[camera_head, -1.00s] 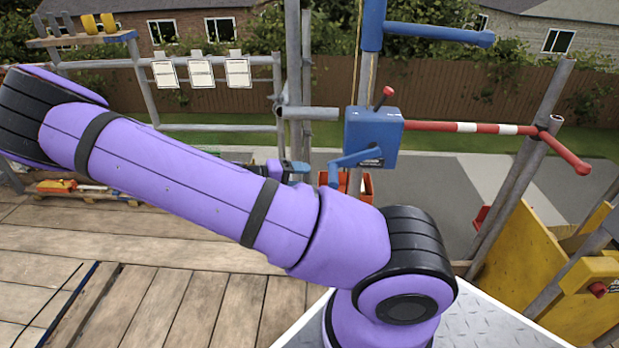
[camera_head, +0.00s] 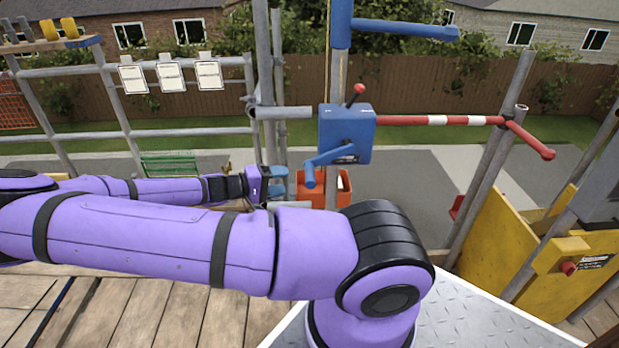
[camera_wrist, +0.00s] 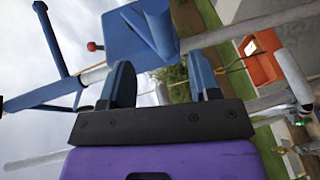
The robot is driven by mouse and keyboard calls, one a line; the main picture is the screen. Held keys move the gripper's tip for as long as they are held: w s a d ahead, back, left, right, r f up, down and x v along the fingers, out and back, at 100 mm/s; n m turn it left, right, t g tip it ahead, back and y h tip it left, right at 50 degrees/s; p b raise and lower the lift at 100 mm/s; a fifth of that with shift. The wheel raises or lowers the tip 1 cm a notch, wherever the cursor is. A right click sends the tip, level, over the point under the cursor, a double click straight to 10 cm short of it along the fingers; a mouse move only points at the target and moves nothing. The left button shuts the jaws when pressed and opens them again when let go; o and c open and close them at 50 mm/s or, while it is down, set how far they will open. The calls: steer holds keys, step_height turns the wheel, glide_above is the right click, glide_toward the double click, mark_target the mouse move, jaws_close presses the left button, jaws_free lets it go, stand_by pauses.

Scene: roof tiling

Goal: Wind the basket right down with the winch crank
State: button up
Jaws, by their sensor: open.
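The blue winch box (camera_head: 346,133) is fixed to an upright pole, with a red-knobbed lever on top. Its blue crank (camera_head: 328,156) slants down to the left and ends in a short hanging grip (camera_head: 310,177). The orange basket (camera_head: 342,186) shows behind and below the crank, partly hidden by the pole and my arm. My gripper (camera_head: 283,180) is open and empty, just left of the crank grip and apart from it in the picture. In the wrist view, my gripper (camera_wrist: 163,78) has its fingers spread below the winch box (camera_wrist: 135,35), and the basket (camera_wrist: 262,58) is at the right.
A red-and-white bar (camera_head: 440,120) runs right from the winch to a scaffold post. Yellow panels (camera_head: 500,240) stand at the right. A blue jib (camera_head: 400,28) is overhead. Scaffold rails (camera_head: 190,133) and a green rack (camera_head: 168,164) lie to the left.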

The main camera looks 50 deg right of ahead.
mark_target(310, 177)
steer(key=x, duration=0.9)
steer(key=shift+s+d, duration=0.1)
steer(key=shift+d, duration=0.2)
steer(key=shift+c, duration=0.2)
jaws_close()
